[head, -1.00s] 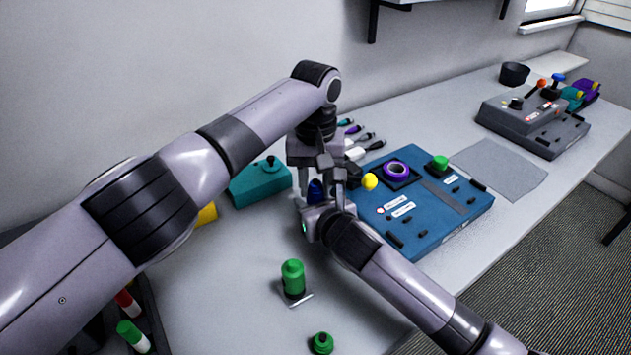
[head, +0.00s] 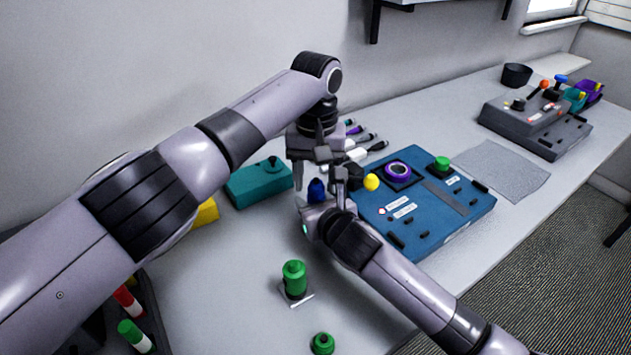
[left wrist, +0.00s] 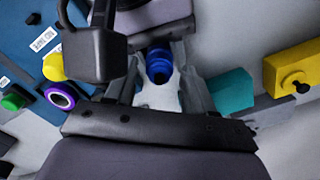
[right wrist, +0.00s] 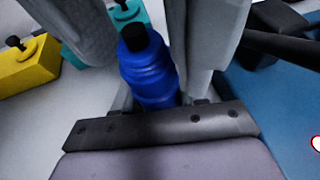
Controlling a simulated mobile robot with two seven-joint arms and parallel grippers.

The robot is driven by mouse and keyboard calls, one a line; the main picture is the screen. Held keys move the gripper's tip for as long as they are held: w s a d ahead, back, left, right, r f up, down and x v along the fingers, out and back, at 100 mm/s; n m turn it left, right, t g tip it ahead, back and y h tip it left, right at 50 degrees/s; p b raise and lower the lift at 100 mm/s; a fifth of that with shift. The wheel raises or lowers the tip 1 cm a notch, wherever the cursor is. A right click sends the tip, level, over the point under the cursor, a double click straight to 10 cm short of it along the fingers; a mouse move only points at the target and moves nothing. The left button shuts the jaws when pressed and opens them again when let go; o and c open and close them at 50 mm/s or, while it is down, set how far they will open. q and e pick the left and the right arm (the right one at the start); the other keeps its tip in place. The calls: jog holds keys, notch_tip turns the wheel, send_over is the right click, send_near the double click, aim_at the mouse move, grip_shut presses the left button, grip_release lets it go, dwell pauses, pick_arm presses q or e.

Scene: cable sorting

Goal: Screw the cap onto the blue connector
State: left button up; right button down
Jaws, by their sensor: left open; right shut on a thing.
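The blue connector (head: 316,191) stands roughly upright in my right gripper (head: 319,204), whose fingers are shut on it. In the right wrist view the blue connector (right wrist: 150,70) has a ridged blue body and a black end. My left gripper (head: 318,176) is open, pointing down right above the connector, with a finger to either side of it. In the left wrist view the connector's ridged blue end (left wrist: 158,65) shows between the open left fingers. I cannot tell a separate cap from the connector; the grippers hide part of it.
A teal box (head: 260,183) with a knob and a yellow block (head: 206,212) lie left of the grippers. A blue panel (head: 440,232) with a purple ring (head: 397,169) is close on the right. A green bottle-like piece (head: 294,279) and a green cap (head: 322,343) stand in front.

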pick_arm(q)
jog(key=r, duration=0.3)
jog(key=shift+s+d+r, duration=0.1)
jog(key=shift+d+r, duration=0.05)
jog(key=shift+d, duration=0.1)
pick_arm(e)
jog(key=shift+s+d+f, duration=0.1)
jog(key=shift+d+f, duration=0.05)
jog(key=shift+f, duration=0.1)
pick_arm(q)
jog(key=o, duration=0.5)
jog(key=shift+a, duration=0.15)
jog(key=shift+o, duration=0.2)
notch_tip(320, 180, up, 7)
jog(key=shift+r, duration=0.2)
pick_arm(e)
jog(key=c, duration=0.5)
grip_release()
jog(key=shift+c, duration=0.2)
jog(key=shift+r, duration=0.1)
pick_arm(q)
jog(key=shift+r+p, duration=0.35)
jog(key=shift+r, duration=0.05)
pick_arm(e)
jog(key=shift+v, duration=3.5)
